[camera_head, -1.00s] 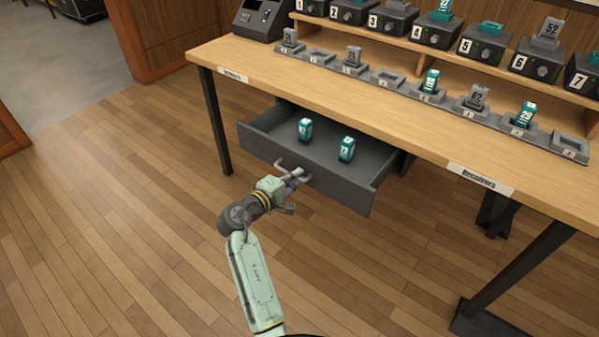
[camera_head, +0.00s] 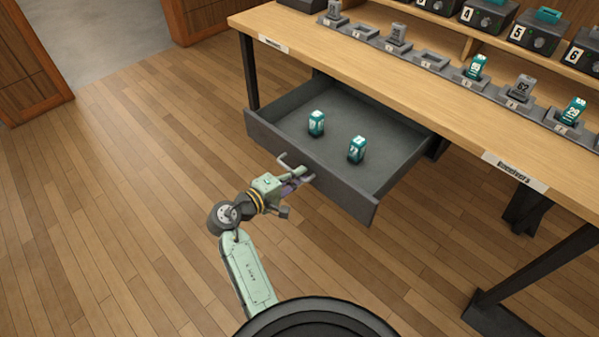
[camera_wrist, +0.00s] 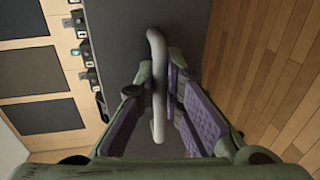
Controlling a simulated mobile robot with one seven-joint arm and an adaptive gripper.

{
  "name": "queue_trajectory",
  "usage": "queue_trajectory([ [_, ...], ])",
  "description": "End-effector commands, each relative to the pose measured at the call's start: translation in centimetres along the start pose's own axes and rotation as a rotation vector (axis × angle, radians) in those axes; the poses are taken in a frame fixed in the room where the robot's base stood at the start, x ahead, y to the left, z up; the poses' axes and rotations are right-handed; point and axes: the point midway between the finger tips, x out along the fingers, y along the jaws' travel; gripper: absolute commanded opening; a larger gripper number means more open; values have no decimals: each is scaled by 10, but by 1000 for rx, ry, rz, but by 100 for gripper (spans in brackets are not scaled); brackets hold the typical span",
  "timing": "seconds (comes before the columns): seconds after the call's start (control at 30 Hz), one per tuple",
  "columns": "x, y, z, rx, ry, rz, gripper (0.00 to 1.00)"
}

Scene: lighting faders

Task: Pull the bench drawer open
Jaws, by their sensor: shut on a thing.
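The grey bench drawer (camera_head: 318,172) stands out from under the wooden bench (camera_head: 400,75), with its inside in view. Two teal numbered blocks, one on the left (camera_head: 316,123) and one on the right (camera_head: 356,149), stand upright in it. My gripper (camera_head: 300,182) is at the drawer front, shut on the drawer handle (camera_head: 284,160). In the wrist view the pale bar handle (camera_wrist: 157,85) lies between the purple-padded fingers of my gripper (camera_wrist: 165,100), against the dark drawer front (camera_wrist: 115,50). Part of the handle is hidden by the fingers.
A row of grey holders (camera_head: 430,62) with grey and teal blocks lines the bench top, below a shelf of numbered boxes (camera_head: 487,14). Dark bench legs (camera_head: 249,72) stand at the left and right. The wooden floor (camera_head: 130,190) to the left is clear.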

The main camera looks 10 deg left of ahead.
Motion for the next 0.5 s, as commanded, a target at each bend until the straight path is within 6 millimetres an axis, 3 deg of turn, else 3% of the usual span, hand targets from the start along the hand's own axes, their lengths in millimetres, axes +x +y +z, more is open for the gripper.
queue_trajectory([
  [0.17,0,1,-1,1,3,1,0],
  [0.2,0,1,-1,1,2,1,11],
  [0.3,0,1,-1,0,2,1,18],
  [0.5,0,0,0,0,1,0,18],
])
